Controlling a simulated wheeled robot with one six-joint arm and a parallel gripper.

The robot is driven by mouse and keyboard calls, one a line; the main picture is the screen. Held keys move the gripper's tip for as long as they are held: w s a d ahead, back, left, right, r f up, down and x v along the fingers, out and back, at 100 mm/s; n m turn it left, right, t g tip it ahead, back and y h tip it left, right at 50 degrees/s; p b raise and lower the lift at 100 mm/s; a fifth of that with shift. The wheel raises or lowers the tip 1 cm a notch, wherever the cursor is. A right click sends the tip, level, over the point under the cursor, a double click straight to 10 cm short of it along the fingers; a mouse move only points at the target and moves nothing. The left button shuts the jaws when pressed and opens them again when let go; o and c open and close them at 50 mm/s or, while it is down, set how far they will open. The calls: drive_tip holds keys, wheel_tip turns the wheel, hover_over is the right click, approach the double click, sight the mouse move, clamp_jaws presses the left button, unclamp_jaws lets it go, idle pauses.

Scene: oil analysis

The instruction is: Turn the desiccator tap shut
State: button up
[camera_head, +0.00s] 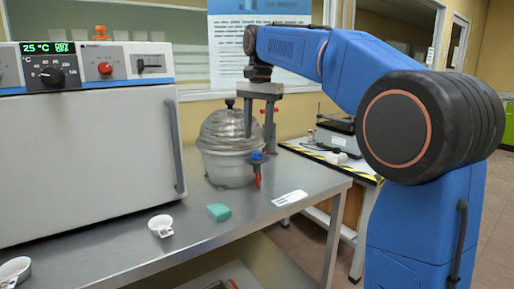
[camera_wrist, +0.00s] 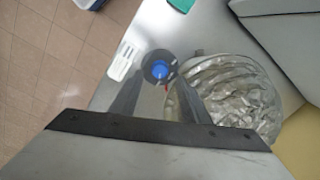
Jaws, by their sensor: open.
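The desiccator (camera_head: 228,150) stands on the metal bench, with a clear ribbed dome lid over a pale base. Its tap (camera_head: 257,160) is on the front right side, with a blue cap and a red handle hanging downward. My gripper (camera_head: 259,122) points down above the tap, its fingers apart with nothing visible between them. In the wrist view the tap's round blue cap (camera_wrist: 160,71) shows just ahead of and between the two fingertips of my gripper (camera_wrist: 158,85). The dome (camera_wrist: 232,95) fills the right side. Contact with the tap cannot be told.
A large oven (camera_head: 85,150) with a vertical door handle stands left of the desiccator. A second table with instruments (camera_head: 335,150) stands behind at right.

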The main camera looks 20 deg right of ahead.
sight(257, 152)
drive_tip(key=shift+w+a+f, duration=0.1)
drive_tip(key=shift+f, duration=2.6)
drive_tip(key=c, duration=1.1)
drive_tip(key=shift+o, duration=0.2)
drive_tip(key=shift+n, duration=0.3)
drive_tip(key=n, duration=1.1)
drive_tip(key=shift+g, duration=0.3)
